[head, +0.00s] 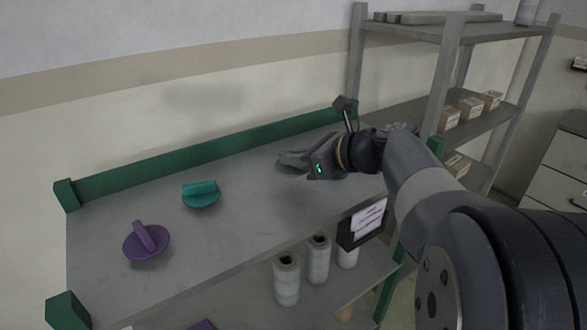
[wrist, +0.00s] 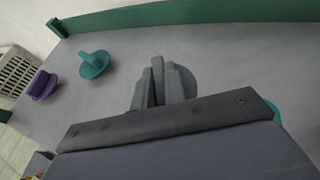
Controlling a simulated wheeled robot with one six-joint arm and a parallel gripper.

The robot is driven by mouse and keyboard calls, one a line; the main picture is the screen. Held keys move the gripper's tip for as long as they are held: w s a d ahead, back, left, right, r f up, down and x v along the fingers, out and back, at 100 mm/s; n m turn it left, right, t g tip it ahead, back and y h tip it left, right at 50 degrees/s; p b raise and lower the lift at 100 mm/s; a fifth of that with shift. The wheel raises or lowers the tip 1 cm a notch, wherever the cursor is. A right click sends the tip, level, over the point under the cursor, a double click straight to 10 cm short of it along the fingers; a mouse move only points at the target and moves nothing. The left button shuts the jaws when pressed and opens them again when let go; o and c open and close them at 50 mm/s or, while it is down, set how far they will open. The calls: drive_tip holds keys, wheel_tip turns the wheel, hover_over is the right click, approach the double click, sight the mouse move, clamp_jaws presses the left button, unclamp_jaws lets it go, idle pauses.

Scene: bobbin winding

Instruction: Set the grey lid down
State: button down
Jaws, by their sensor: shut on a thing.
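The grey lid (wrist: 186,80) is a round disc with a raised grip, seen behind the fingers in the wrist view. My gripper (wrist: 158,82) is shut on its grip. In the head view my gripper (head: 305,163) holds the grey lid (head: 288,168) over the right part of the grey shelf top (head: 240,235). The lid is low, close to the surface; I cannot tell whether it touches. The fingers hide part of it.
A teal lid (head: 201,195) and a purple lid (head: 146,241) lie to the left on the shelf top. A green rail (head: 215,152) runs along the back. White spools (head: 287,281) stand on the level below. A teal piece (wrist: 275,111) shows partly at the wrist view's right.

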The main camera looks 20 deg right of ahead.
sight(296, 168)
drive_tip(key=shift+f, duration=1.35)
drive_tip(key=shift+f, duration=0.2)
drive_tip(key=c, duration=1.5)
unclamp_jaws()
drive_tip(key=shift+o, duration=0.2)
drive_tip(key=shift+r, duration=0.2)
drive_tip(key=b+v, duration=0.1)
drive_tip(key=v, duration=1.1)
